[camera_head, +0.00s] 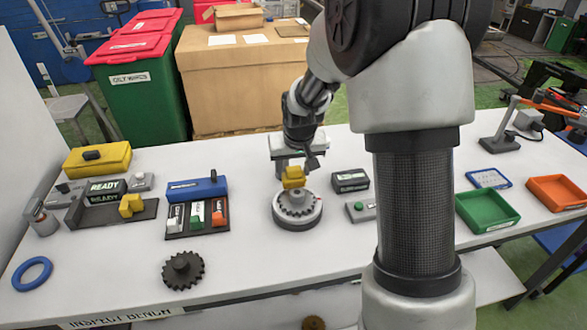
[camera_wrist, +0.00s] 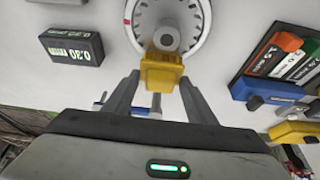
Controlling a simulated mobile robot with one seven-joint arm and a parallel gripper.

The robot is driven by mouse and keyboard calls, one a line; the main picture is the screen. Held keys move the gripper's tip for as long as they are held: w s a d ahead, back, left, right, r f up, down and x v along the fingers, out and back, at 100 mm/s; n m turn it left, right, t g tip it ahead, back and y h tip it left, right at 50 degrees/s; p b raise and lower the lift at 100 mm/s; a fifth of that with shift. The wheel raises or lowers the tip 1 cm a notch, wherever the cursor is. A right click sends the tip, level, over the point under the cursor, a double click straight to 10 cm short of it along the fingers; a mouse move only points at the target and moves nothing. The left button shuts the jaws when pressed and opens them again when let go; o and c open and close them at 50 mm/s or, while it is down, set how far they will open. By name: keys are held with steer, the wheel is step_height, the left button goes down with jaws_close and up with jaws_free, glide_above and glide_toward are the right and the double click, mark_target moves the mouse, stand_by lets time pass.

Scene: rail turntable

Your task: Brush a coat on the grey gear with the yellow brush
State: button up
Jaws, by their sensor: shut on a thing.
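The yellow brush (camera_head: 293,177) is a small block held between the fingers of my gripper (camera_head: 293,166). It also shows in the wrist view (camera_wrist: 162,74), between the two grey fingers of my gripper (camera_wrist: 155,88). The grey gear (camera_head: 297,206) lies flat on a round pale turntable (camera_head: 297,222) in the middle of the bench. The brush is right over the gear's far side; whether it touches the gear I cannot tell. In the wrist view the brush and a round grey part hide much of the turntable (camera_wrist: 198,35).
A dark gear (camera_head: 183,271) lies front left. Left of the turntable are a tray of labelled blocks (camera_head: 197,218) and a READY sign (camera_head: 104,189). A small display box (camera_head: 350,181) and green-button box (camera_head: 361,211) stand close right. Green (camera_head: 487,211) and orange trays (camera_head: 557,192) lie farther right.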

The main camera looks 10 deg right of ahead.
steer(key=shift+f+b, duration=0.5)
steer(key=shift+f, duration=0.1)
stand_by(0.3)
steer(key=shift+s, duration=0.45)
steer(key=shift+w, duration=0.15)
stand_by(0.4)
steer(key=shift+w, duration=0.3)
steer(key=shift+s+b, duration=0.25)
steer(key=shift+b, duration=0.1)
stand_by(0.9)
steer(key=shift+w, duration=0.3)
steer(key=shift+s, duration=0.5)
steer(key=shift+w, duration=0.5)
stand_by(0.4)
